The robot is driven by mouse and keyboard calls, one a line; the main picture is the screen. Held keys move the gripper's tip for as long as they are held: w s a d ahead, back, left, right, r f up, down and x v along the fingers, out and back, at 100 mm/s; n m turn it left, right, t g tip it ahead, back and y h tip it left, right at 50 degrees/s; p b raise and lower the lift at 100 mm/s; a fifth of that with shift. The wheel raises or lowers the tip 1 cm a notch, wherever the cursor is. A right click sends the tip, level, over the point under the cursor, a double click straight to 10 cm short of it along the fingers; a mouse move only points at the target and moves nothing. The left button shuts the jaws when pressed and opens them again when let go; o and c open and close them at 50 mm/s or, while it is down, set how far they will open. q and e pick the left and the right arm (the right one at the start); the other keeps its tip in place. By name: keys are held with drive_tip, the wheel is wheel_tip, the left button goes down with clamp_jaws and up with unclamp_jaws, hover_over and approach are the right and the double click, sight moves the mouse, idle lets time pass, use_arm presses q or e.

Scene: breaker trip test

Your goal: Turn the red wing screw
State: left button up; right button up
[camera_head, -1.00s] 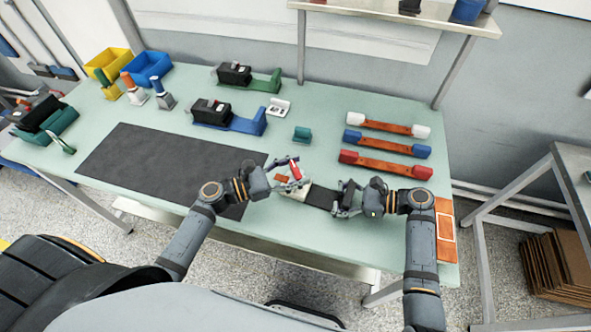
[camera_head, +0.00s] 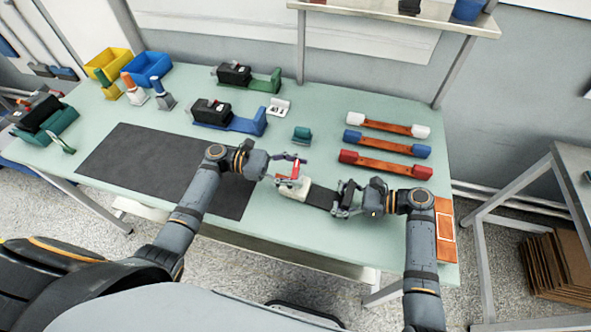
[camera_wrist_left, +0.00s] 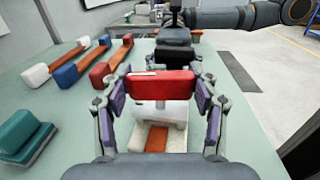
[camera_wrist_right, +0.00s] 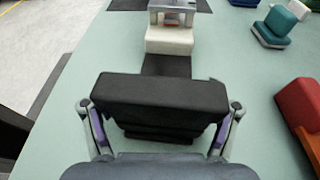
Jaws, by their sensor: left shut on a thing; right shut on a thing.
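The red wing screw (camera_head: 296,169) stands on the white end (camera_head: 297,189) of a small device on the table's front part. In the left wrist view the red wing (camera_wrist_left: 160,84) lies crosswise between the two fingers of my left gripper (camera_wrist_left: 160,96), which is shut on it. An orange-brown patch (camera_wrist_left: 156,138) shows on the white end below. The black body (camera_wrist_right: 160,98) of the device is between the fingers of my right gripper (camera_wrist_right: 158,122), shut on its sides. In the head view my right gripper (camera_head: 341,198) is at the device's right end.
White, blue and red-ended bars (camera_head: 386,165) lie behind to the right. A teal block (camera_head: 302,134) and a blue-based breaker (camera_head: 228,117) stand behind. A dark mat (camera_head: 150,165) lies left. Orange-brown plates (camera_head: 445,230) lie at the right edge. Table between these is clear.

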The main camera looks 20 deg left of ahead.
use_arm(q)
drive_tip(key=shift+f+m+g, duration=0.1)
drive_tip(key=shift+m+g, duration=0.9)
drive_tip(key=shift+g, duration=0.6)
drive_tip(key=o, duration=1.2)
drive_tip(key=shift+c, duration=0.2)
drive_tip(key=a, duration=0.4)
drive_tip(key=w+a, duration=0.1)
drive_tip(key=a, duration=0.7)
drive_tip(key=shift+w, duration=0.15)
